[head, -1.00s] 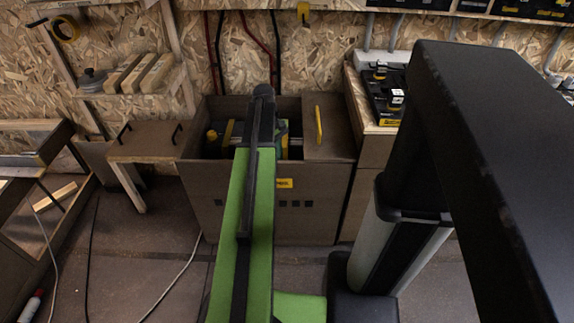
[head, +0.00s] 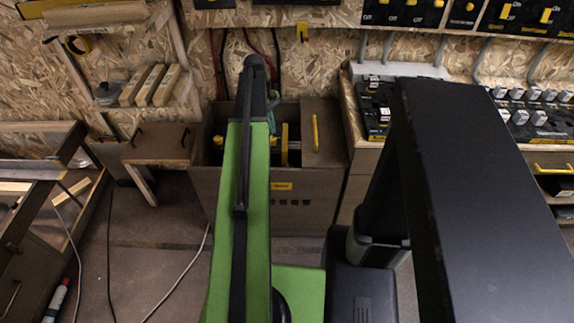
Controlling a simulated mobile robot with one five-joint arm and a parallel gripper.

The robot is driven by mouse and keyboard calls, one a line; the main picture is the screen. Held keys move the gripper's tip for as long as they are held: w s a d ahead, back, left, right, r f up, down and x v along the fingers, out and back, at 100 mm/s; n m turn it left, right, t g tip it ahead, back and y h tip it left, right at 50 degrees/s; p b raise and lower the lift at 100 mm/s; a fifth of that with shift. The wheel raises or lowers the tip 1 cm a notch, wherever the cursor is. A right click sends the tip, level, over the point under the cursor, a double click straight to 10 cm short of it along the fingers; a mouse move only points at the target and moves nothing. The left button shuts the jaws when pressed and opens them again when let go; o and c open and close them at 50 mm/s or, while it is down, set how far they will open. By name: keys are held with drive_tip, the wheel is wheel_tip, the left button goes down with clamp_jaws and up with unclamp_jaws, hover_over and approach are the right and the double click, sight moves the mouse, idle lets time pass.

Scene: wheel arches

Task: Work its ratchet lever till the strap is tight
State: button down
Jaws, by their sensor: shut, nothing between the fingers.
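I cannot make out a ratchet lever or a strap in the head view. My own green and black arm runs up the middle of the picture and hides part of what lies behind it. My gripper cannot be made out at its far end. Behind the arm stands an open brown box (head: 310,190) with a yellow upright part (head: 284,144) and other yellow and teal parts inside, partly hidden. A yellow handle (head: 315,132) is on the box's right-hand panel.
A small brown bench (head: 158,143) stands left of the box. A cable (head: 182,276) lies on the floor, with a red and white bottle (head: 56,300) at the lower left. A workbench with black cases (head: 374,108) is on the right. My black column blocks the right foreground.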

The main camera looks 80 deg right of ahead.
drive_tip(key=shift+f, duration=0.1)
idle(0.3)
drive_tip(key=w+a+n, duration=0.1)
drive_tip(key=w+a, duration=0.5)
drive_tip(key=w, duration=0.3)
drive_tip(key=w+a+n+h, duration=0.1)
drive_tip(key=w+a, duration=0.4)
drive_tip(key=w, duration=0.5)
drive_tip(key=w+a+n, duration=0.1)
drive_tip(key=w+a, duration=0.5)
drive_tip(key=w, duration=0.3)
drive_tip(key=w+a+n+t+h, duration=0.1)
drive_tip(key=w+a, duration=0.6)
drive_tip(key=a, duration=0.3)
drive_tip(key=w+a, duration=0.6)
drive_tip(key=a, duration=0.3)
drive_tip(key=w+a+n, duration=0.1)
drive_tip(key=a, duration=1.4)
drive_tip(key=w+a+n+t, duration=0.1)
drive_tip(key=w+a+n, duration=0.1)
drive_tip(key=a, duration=1.4)
drive_tip(key=shift+w+f, duration=0.25)
drive_tip(key=shift+f, duration=0.1)
